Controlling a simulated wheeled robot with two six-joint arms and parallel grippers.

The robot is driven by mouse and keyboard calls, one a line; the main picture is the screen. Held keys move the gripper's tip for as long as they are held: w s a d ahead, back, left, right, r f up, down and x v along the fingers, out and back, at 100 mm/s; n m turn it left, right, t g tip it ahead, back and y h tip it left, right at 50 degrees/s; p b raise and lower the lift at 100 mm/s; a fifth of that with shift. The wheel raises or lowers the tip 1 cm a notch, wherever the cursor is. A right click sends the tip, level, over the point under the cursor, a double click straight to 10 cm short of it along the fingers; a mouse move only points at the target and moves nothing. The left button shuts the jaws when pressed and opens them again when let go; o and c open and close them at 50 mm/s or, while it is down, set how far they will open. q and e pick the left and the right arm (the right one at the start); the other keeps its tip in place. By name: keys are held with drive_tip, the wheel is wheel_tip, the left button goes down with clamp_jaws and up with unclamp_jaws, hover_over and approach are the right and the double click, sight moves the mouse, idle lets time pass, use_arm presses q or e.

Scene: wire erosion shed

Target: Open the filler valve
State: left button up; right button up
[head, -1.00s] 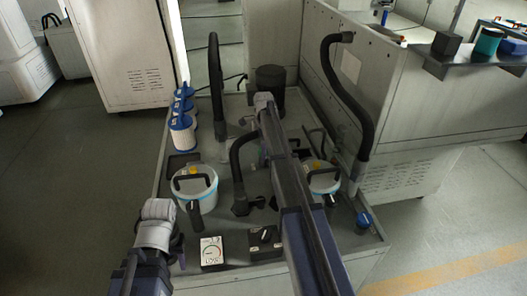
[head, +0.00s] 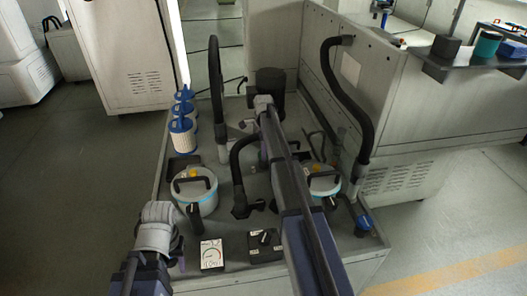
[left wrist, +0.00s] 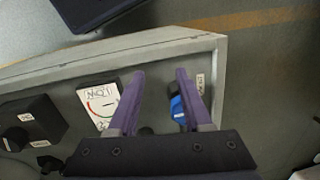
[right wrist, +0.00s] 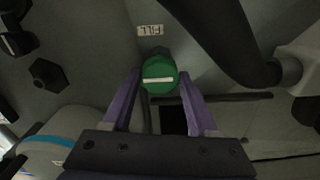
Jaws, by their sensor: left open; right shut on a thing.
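The filler valve is a round green knob (right wrist: 159,76) with a white bar across it, below a FILL label (right wrist: 150,30) in the right wrist view. The bar lies nearly level in that picture. My right gripper (right wrist: 159,78) is shut on the knob, one finger on each side. In the head view the knob is hidden behind my right arm. My left gripper (left wrist: 157,76) is open over the near edge of the tank top, with a blue knob (left wrist: 178,107) beside its right finger and a gauge card marked LOW (left wrist: 99,102) to its left.
Two white lidded canisters (head: 195,190) (head: 323,183) stand on the tank top. Black hoses (head: 215,90) (head: 350,95) rise behind. A black switch box (head: 265,245) sits near the front, and blue-white filters (head: 182,133) line the left edge.

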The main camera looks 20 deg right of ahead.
drive_tip(key=n, duration=0.6)
drive_tip(key=shift+n, duration=0.4)
drive_tip(key=n, duration=0.6)
drive_tip(key=shift+n, duration=0.3)
idle(0.3)
drive_tip(key=o, duration=1.4)
drive_tip(key=shift+c, duration=0.2)
use_arm(q)
drive_tip(key=shift+r, duration=0.1)
use_arm(e)
drive_tip(key=shift+r, duration=0.15)
